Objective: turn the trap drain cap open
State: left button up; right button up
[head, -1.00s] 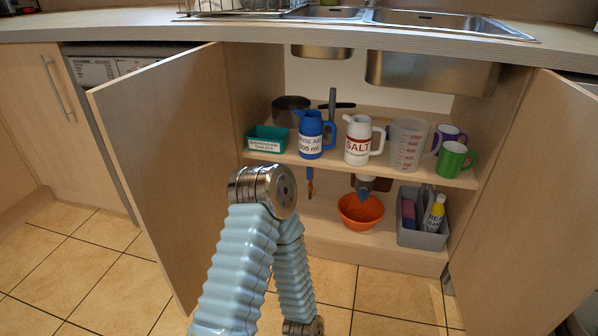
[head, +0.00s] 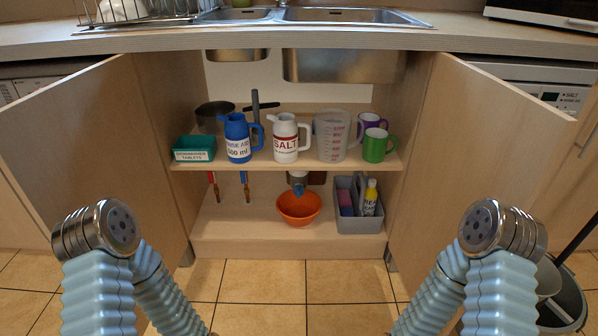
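The sink trap (head: 298,177) shows below the shelf of the open cabinet. Its blue-grey lower end, which looks like the drain cap (head: 298,190), points down just above an orange bowl (head: 299,208) on the cabinet floor. The shelf hides the trap's upper part. I cannot tell how far the cap is turned. Both of my ribbed blue arms show at the bottom left and bottom right, outside the cabinet. Neither gripper is in the picture.
Open doors (head: 95,150) (head: 480,150) flank the cabinet. The shelf (head: 270,165) holds jugs, mugs, a pan and a green box (head: 194,149). A grey caddy (head: 360,222) stands right of the bowl. Two thin pipes hang left of it. A dark bin (head: 570,300) stands far right.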

aim_at(298, 189)
jog(key=i+z, duration=0.2)
jog(key=z, duration=0.9)
jog(key=i+j+z, duration=0.1)
jog(key=z, duration=0.35)
jog(key=i+j+u, duration=0.25)
jog(key=u, duration=0.2)
jog(key=j, duration=0.1)
